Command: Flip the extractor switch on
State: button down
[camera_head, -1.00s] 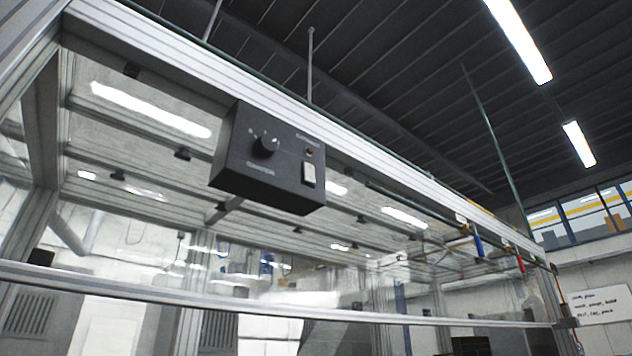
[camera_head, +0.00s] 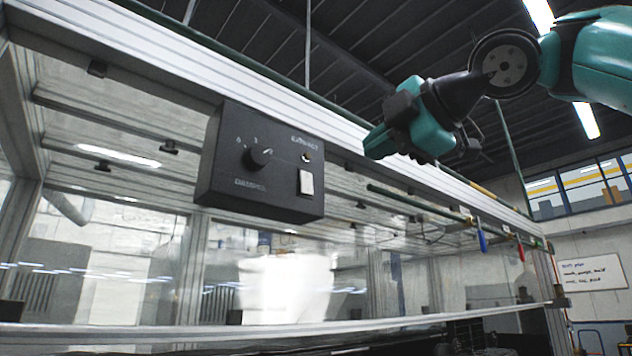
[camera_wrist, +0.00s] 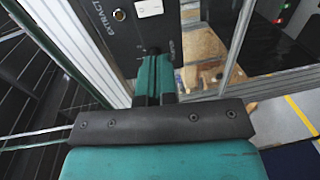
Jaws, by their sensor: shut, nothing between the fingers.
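The black control box (camera_head: 225,180) is mounted on the front aluminium rail of the enclosure. It carries a white rocker switch (camera_head: 306,183) at its right, below a small round fitting (camera_head: 306,157) and a lettered label that reads like EXTRACT. Which way the rocker is tipped cannot be told. In the wrist view the rocker (camera_wrist: 149,8) shows at the top edge, beside the EXTRACT lettering. My teal gripper (camera_head: 376,145) is shut and empty, to the right of the box and above the rocker in the head view.
A round black knob (camera_head: 258,157) sits on the box left of the rocker. The aluminium rail (camera_head: 345,145) runs along behind my gripper. Clear panels lie below. A blue-handled tool (camera_head: 482,241) and a red-handled one (camera_head: 520,251) hang farther right.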

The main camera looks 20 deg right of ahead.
send_near(307, 191)
jog(key=x, duration=0.7)
jog(key=shift+w+r, duration=0.1)
jog(key=shift+w, duration=0.2)
dwell(0.4)
